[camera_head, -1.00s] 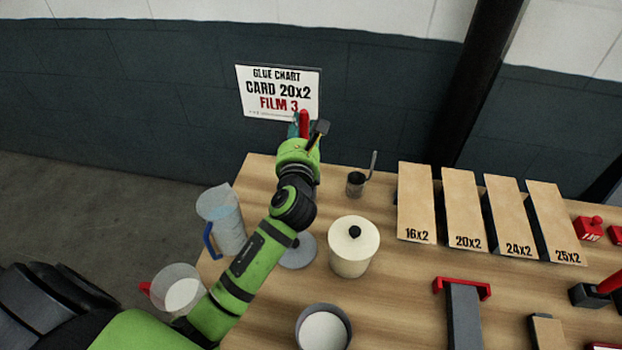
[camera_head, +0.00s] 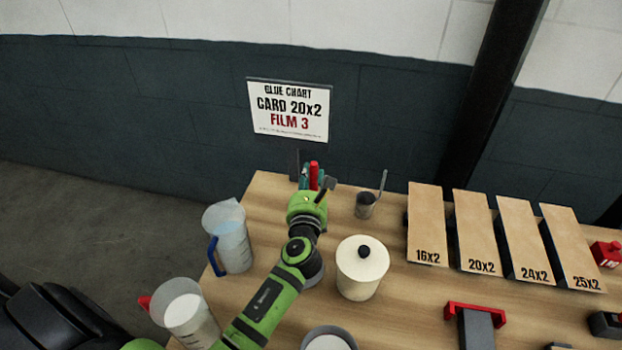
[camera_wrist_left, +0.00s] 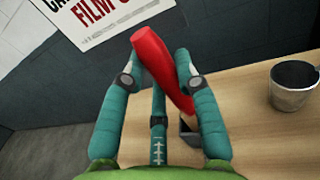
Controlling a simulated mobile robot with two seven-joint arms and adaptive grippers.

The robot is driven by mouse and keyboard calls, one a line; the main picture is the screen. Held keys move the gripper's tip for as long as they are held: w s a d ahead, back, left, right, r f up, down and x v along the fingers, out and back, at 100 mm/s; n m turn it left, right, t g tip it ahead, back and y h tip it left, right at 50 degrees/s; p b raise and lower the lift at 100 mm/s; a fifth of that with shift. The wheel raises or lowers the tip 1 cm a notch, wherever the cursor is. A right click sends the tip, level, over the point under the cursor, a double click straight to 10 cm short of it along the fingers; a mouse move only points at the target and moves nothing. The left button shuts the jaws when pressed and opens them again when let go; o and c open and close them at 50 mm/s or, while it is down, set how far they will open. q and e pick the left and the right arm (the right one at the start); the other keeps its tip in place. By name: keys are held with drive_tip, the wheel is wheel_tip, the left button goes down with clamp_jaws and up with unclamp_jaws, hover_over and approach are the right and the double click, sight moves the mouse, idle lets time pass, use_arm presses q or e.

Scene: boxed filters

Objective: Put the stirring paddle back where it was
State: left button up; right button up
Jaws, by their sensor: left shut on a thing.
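The stirring paddle's red handle (camera_head: 314,175) is upright in my left gripper (camera_head: 311,182), near the table's back left corner. In the left wrist view the teal fingers (camera_wrist_left: 155,88) are closed around the red handle (camera_wrist_left: 152,58), which tilts a little. The paddle's lower end is hidden. A small dark, square-edged holder (camera_wrist_left: 188,127) shows just beyond the handle's lower part; I cannot tell whether the paddle is in it. A thin dark upright piece (camera_head: 297,162) shows just left of the gripper in the head view. My right gripper is not in view.
A small dark cup (camera_head: 365,207) with a rod stands right of the gripper. A cream lidded pot (camera_head: 361,272), a blue-handled jug (camera_head: 230,245) and a red-handled jug (camera_head: 185,310) stand nearer. Labelled card boards (camera_head: 428,220) are to the right; the wall sign (camera_head: 290,109) is behind.

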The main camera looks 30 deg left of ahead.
use_arm(q)
drive_tip(key=shift+f, duration=0.2)
drive_tip(key=o, duration=1)
drive_tip(key=shift+o, duration=0.2)
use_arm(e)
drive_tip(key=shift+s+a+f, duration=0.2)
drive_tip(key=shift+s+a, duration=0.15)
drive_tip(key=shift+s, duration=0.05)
